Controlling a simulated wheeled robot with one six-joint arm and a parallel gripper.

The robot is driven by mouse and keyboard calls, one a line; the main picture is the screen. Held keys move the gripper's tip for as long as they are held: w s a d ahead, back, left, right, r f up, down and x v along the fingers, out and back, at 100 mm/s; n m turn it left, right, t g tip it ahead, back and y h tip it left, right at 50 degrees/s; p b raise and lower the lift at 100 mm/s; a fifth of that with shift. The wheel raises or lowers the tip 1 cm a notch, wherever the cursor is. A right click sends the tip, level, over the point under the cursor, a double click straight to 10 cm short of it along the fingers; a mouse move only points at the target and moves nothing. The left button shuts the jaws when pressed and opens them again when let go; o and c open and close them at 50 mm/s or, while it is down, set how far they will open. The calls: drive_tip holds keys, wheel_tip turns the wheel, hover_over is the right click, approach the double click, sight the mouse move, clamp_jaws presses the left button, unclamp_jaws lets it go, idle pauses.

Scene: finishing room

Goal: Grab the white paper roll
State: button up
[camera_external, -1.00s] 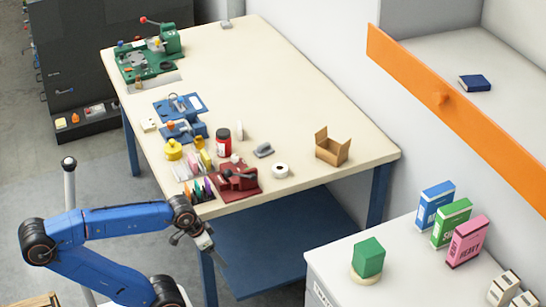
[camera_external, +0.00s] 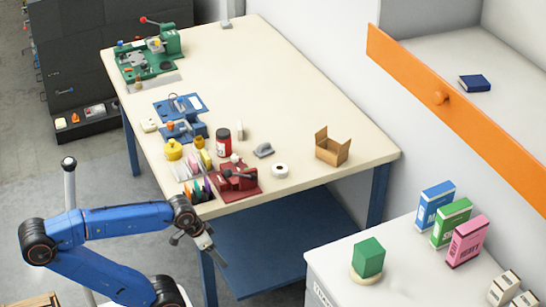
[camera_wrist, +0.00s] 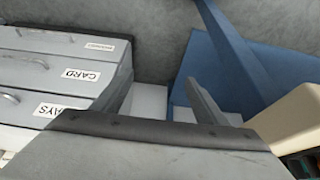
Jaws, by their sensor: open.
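The white paper roll (camera_external: 280,170) is a small white ring with a dark centre hole. It lies on the cream table top near the front edge, right of the dark red device (camera_external: 236,179). My gripper (camera_external: 216,254) is in front of the table, below its top and left of the roll, well apart from it. The gripper is open with nothing between its fingers. In the wrist view the two fingers (camera_wrist: 165,102) show apart, over the floor and the blue lower shelf. The roll is not in the wrist view.
The cream table (camera_external: 290,90) has a clear middle. A grey stapler-like item (camera_external: 263,150) and an open cardboard box (camera_external: 332,147) flank the roll. A counter with a green block (camera_external: 368,257) stands at right. Labelled drawers (camera_wrist: 60,70) show in the wrist view.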

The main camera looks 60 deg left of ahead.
drive_tip(key=w+a+r+m+g, duration=0.2)
drive_tip(key=w+a+r+m, duration=0.35)
drive_tip(key=w+r, duration=0.75)
drive_tip(key=w+a+r+m+g, duration=0.2)
drive_tip(key=w+a+r+m, duration=0.4)
drive_tip(key=w+r, duration=0.7)
drive_tip(key=m, duration=0.3)
hover_over(280, 166)
drive_tip(key=s+d, duration=0.1)
drive_tip(key=shift+g, duration=0.4)
drive_tip(key=f, duration=0.9)
drive_tip(key=shift+d, duration=0.2)
drive_tip(key=shift+w+a+f, duration=0.1)
drive_tip(key=shift+f, duration=1.25)
drive_tip(key=shift+w+a+f, duration=0.1)
drive_tip(key=shift+f, duration=1.25)
drive_tip(key=c, duration=1.2)
